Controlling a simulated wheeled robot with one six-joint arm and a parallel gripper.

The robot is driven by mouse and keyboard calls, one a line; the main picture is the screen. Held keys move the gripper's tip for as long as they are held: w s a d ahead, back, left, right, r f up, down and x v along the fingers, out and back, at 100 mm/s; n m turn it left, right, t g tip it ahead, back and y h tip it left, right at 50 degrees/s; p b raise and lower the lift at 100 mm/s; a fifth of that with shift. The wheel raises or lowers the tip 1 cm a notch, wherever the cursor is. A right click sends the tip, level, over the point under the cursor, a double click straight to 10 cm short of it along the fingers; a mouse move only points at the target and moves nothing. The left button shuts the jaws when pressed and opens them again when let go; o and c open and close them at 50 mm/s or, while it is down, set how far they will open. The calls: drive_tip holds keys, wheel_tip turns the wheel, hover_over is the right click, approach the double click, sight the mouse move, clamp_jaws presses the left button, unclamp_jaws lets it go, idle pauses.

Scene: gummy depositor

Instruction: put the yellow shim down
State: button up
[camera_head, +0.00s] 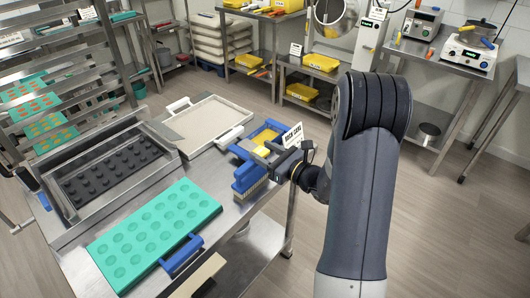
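My gripper (275,161) is at the right end of the steel table, reaching in from the right. A small yellow piece (262,151), which looks like the yellow shim, shows right at its fingertips. I cannot tell whether the fingers grip it or it lies just beyond them. The fingers are small and partly hidden, so their opening does not show. Just behind is a blue-edged tray (242,152) with more yellow in it.
A white sign (292,135) stands close behind my gripper, and a blue brush (247,184) is just in front. A teal mould (150,235), a blue-handled scraper (182,254), a beige tray (208,124) and a framed dark mould (110,172) fill much of the table.

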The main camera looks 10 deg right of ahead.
drive_tip(key=shift+s+a+f, duration=0.15)
drive_tip(key=shift+f, duration=0.05)
